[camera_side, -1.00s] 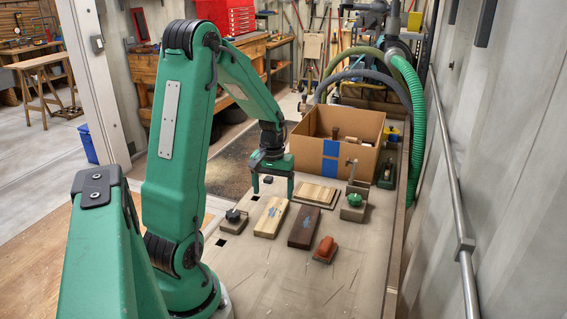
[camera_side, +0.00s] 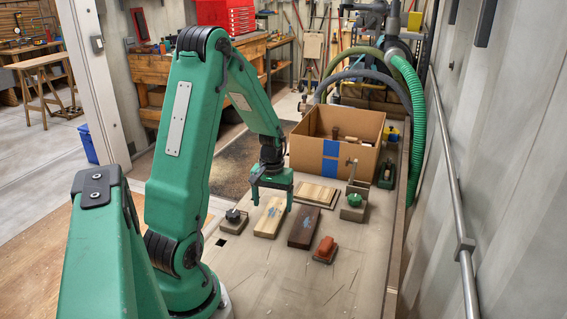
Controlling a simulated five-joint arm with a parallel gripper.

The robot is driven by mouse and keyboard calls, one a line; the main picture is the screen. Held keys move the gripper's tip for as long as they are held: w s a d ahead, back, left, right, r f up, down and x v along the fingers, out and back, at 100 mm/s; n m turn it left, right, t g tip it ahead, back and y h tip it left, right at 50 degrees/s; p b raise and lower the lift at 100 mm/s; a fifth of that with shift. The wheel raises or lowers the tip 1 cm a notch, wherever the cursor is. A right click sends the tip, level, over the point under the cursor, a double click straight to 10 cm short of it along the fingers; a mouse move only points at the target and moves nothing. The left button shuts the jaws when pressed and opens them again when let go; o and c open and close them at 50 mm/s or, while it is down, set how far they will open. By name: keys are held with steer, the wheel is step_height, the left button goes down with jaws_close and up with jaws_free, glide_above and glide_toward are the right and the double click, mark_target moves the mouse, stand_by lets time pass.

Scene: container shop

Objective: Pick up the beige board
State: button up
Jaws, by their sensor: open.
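One finger shows to the left of that end and one to the right. I cannot tell how high the fingertips are above the bench. The gripper partly hides the board's far end.
Pale slatted wood (camera_side: 317,194) lies behind the boards. A cardboard box (camera_side: 361,160) with blue tape stands at the back. A red-topped block (camera_side: 325,250), a green-knobbed block (camera_side: 354,206) and a black-knobbed block (camera_side: 233,220) stand around. The front of the bench (camera_side: 290,285) is clear.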

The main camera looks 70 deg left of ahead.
mark_target(272, 213)
steer(key=shift+f, duration=1.8)
steer(key=c, duration=1.1)
steer(key=shift+r, duration=0.2)
steer(key=shift+r, duration=0.95)
steer(key=shift+d+r, duration=0.2)
steer(key=shift+r, duration=0.9)
steer(key=d+r, duration=0.2)
steer(key=d, duration=0.1)
steer(key=w+d+r, duration=0.1)
steer(key=d+r, duration=0.1)
steer(key=d, duration=0.2)
steer(key=w+d+r, duration=0.1)
steer(key=d+r, duration=0.1)
steer(key=d, duration=0.2)
steer(key=shift+d+r, duration=0.1)
steer(key=shift+r, duration=0.2)
